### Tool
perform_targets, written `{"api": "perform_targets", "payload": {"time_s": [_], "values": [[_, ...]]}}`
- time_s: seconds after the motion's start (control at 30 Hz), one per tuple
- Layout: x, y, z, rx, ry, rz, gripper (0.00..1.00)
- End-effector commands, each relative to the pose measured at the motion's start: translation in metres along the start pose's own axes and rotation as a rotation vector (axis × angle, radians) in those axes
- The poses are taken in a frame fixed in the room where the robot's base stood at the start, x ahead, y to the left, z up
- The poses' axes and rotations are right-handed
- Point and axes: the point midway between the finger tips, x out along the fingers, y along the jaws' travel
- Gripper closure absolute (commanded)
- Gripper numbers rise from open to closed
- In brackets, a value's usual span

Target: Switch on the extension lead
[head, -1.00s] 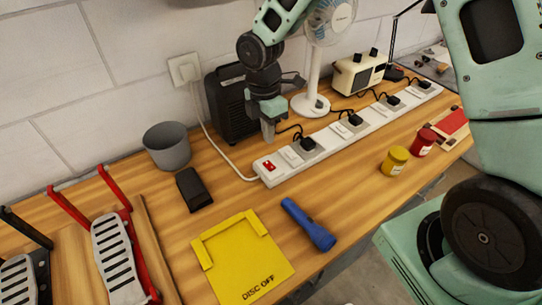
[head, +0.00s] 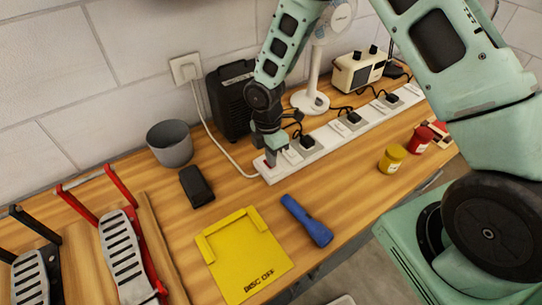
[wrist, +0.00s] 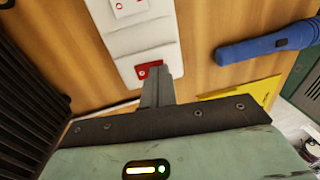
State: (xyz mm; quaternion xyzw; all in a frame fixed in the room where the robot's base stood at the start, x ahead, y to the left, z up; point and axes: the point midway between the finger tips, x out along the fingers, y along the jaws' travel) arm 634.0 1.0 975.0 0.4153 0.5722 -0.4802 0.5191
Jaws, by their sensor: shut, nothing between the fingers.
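The white extension lead (head: 338,128) lies along the back of the wooden bench, with several black plugs in it. Its red switch (wrist: 149,71) is at the near left end of the strip, which also shows in the wrist view (wrist: 140,42). My gripper (head: 271,161) points down over this end and hides most of the switch in the head view. In the wrist view its shut, empty fingers (wrist: 157,76) overlap the edge of the red switch. I cannot tell whether they touch it or which way the rocker is tilted.
A black speaker-like box (head: 230,103) and a white fan (head: 313,98) stand behind the strip. A grey pot (head: 170,146), black block (head: 196,187), blue torch (head: 307,221), yellow plate (head: 245,255) and yellow jar (head: 391,159) stand around. A white cable runs to the wall socket (head: 186,69).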

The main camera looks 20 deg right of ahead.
Motion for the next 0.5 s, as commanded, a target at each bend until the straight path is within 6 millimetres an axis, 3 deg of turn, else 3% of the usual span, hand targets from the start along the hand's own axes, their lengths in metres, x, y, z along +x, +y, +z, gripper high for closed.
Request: {"api": "perform_targets", "payload": {"time_s": [0.13, 0.5], "values": [[0.009, -0.0011, 0.0, -0.001, -0.003, 0.041, 1.0], [0.0042, 0.0009, 0.0, 0.0, -0.001, 0.038, 1.0]]}}
